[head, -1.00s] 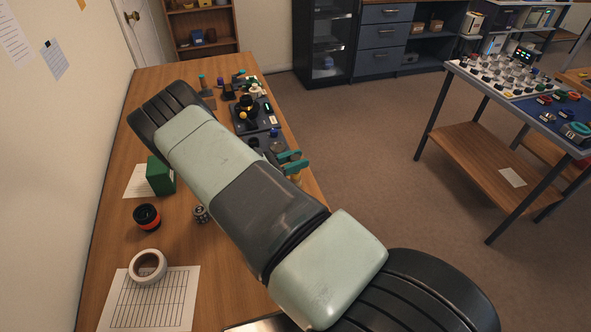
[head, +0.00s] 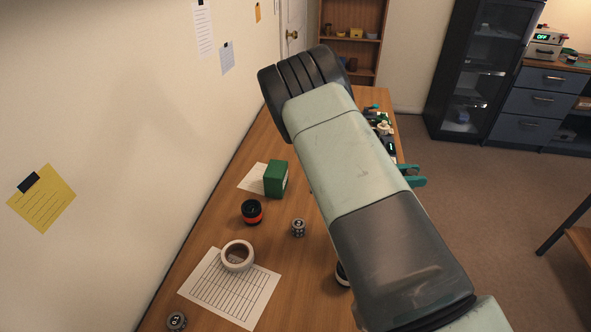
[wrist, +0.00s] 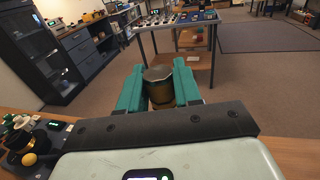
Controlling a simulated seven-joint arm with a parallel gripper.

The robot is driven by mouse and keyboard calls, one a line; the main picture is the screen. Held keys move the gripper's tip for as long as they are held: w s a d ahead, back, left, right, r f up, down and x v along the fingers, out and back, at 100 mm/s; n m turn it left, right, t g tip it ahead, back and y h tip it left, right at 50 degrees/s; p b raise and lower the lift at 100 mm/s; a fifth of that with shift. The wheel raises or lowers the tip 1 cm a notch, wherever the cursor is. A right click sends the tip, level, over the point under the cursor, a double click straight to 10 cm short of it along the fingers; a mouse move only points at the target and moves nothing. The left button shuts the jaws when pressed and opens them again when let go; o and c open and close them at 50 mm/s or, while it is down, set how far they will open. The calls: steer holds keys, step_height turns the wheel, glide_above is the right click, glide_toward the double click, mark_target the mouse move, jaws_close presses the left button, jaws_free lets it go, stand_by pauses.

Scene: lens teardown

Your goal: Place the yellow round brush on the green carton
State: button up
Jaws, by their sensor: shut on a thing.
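The green carton (head: 276,179) stands on the wooden table near the wall, partly on a white sheet. My gripper (head: 414,176) has teal fingers, which show at the table's right edge, right of the carton and apart from it. In the wrist view, my gripper (wrist: 159,72) is shut on a short round thing with a grey end and a dull yellow-brown body, which I take as the yellow round brush (wrist: 185,88). Its bristles cannot be made out. In the head view my arm hides most of the held thing.
A black and orange ring part (head: 252,212), a small patterned cylinder (head: 299,228) and a white tape roll (head: 238,256) lie in front of the carton. Dark devices (head: 387,132) stand at the table's back right. My arm covers the table's right side.

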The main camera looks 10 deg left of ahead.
steer(key=w+a+r+n+t+y, duration=0.3)
steer(key=w+a+n+t+y, duration=0.15)
steer(key=a, duration=0.75)
steer(key=w+a+r+n+t+y, duration=0.3)
steer(key=a+n+t+y, duration=0.25)
steer(key=a, duration=0.65)
steer(key=w+a+r+n+t+y, duration=0.35)
steer(key=a+y, duration=0.25)
steer(key=a, duration=0.6)
step_height(320, 180, down, 11)
steer(key=shift+s+a+r+n, duration=0.15)
steer(key=shift+s+a+n, duration=0.1)
steer(key=shift+s+n, duration=0.1)
steer(key=o, duration=1)
steer(key=shift+o, duration=0.2)
